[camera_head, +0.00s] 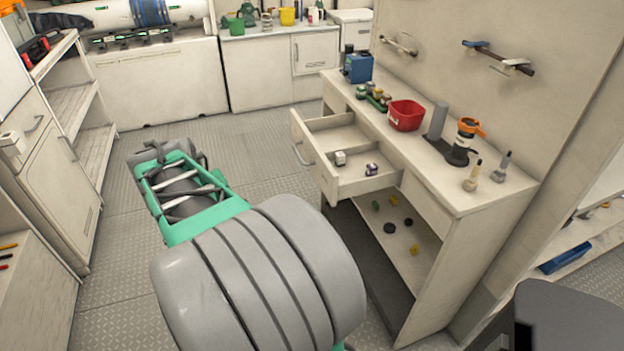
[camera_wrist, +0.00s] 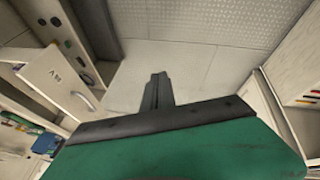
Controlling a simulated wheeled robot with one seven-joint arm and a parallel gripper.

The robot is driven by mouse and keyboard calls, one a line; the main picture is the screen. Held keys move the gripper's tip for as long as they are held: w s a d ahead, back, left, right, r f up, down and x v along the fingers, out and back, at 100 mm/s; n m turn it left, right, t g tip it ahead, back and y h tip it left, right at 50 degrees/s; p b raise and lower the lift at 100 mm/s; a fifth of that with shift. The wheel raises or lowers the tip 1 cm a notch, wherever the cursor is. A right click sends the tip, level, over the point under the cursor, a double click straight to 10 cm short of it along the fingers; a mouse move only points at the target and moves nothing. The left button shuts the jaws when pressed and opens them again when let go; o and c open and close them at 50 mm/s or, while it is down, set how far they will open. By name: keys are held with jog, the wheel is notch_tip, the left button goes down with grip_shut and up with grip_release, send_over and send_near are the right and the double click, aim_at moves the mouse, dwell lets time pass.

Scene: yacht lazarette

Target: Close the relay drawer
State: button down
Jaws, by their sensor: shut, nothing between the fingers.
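The open drawer (camera_head: 309,150) sticks out from the left part of the workbench, with a bar handle on its front. Two small relay-like blocks, one whitish (camera_head: 340,158) and one purple and white (camera_head: 371,169), lie inside it. In the head view my arm stands left of the drawer; the fingertips cannot be made out there.
The workbench top (camera_head: 452,188) holds a red bin (camera_head: 406,115), a blue box (camera_head: 357,67) and several tools. A lower shelf (camera_head: 407,262) with small parts lies beneath the drawer. Cabinets (camera_head: 60,165) line the left side. The floor (camera_head: 245,150) left of the drawer is clear.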

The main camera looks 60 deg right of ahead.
jog(key=s+d+m+g+h, duration=0.1)
jog(key=s+d, duration=0.2)
jog(key=d, duration=0.3)
jog(key=s+d+r+m+g+h, duration=0.1)
jog(key=s+d+m, duration=0.1)
jog(key=s+d, duration=0.35)
jog(key=s+d+m+g+h, duration=0.1)
jog(key=s+d, duration=0.1)
jog(key=d, duration=0.6)
jog(key=x, duration=0.3)
jog(key=s+x, duration=0.1)
jog(key=x, duration=0.3)
jog(key=s+d+r+b+x, duration=0.1)
jog(key=x, duration=0.3)
